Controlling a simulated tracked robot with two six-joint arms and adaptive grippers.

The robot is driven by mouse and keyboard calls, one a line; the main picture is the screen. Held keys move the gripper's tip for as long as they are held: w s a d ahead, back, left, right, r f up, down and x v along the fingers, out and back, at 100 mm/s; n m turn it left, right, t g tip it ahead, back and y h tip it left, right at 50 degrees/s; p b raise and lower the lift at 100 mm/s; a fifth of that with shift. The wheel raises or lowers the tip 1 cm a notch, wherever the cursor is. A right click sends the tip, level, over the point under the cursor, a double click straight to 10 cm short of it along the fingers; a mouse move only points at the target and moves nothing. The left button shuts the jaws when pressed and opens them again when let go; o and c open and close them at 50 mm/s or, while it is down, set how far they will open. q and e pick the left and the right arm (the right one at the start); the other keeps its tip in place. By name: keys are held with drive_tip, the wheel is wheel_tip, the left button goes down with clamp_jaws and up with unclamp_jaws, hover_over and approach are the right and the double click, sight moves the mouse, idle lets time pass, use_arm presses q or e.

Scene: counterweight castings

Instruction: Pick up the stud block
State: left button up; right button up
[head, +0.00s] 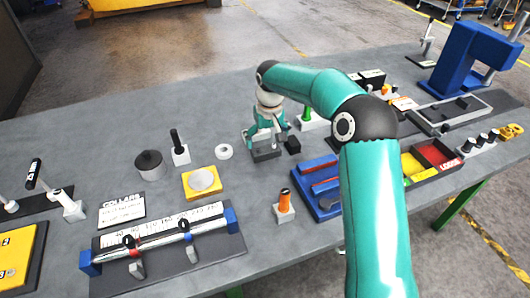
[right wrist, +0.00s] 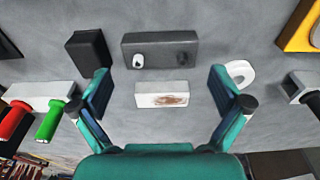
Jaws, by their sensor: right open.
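A dark grey block with two small round features on top, one pale and one dark, looks like the stud block; it shows in the right wrist view (right wrist: 160,62) and in the head view (head: 266,155). My right gripper (head: 265,136) is open above the table, pointing down by this block. In the right wrist view, the fingers of my right gripper (right wrist: 166,100) stand apart with nothing held. A small white block with a brown smear (right wrist: 162,87) lies between them in that view, and the dark grey block is just above it. My left gripper is out of view.
A black block (head: 293,145) stands close to the right of my gripper, and a white ring (head: 223,151) lies to the left. A green-handled piece (head: 307,113) is behind. Bare table lies at the back left.

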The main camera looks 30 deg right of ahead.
sight(266, 149)
drive_tip(key=f, duration=0.2)
drive_tip(key=f+p, duration=0.1)
drive_tip(key=f, duration=0.1)
drive_tip(key=shift+w+d+f, duration=0.1)
drive_tip(key=shift+w, duration=0.2)
drive_tip(key=shift+c, duration=0.3)
drive_tip(key=c, duration=1.3)
